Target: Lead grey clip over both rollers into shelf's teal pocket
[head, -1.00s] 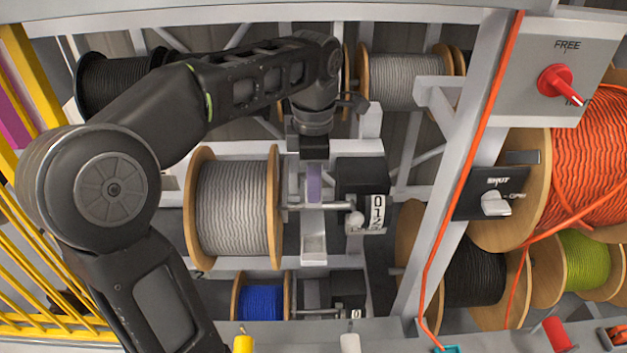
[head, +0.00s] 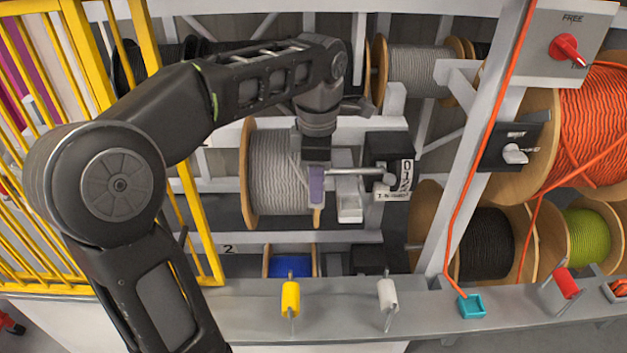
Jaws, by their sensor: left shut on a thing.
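My left gripper (head: 316,200) hangs pointing down in front of the right side of the grey cable reel (head: 275,175). It is shut, with purple at its fingers; the grey clip in it is too small or covered to make out. A thin grey strand seems to run from the reel's winding to the fingers. On the front shelf (head: 350,315) stand a yellow roller (head: 290,298) and a white roller (head: 388,293). The teal pocket (head: 471,306) sits farther right on that shelf. My right gripper is out of view.
A red roller (head: 566,283) stands at the far right of the shelf. An orange cable (head: 468,170) runs down the post to near the teal pocket. A black box with a number plate (head: 392,165) is right of my gripper. A yellow fence (head: 165,150) is left.

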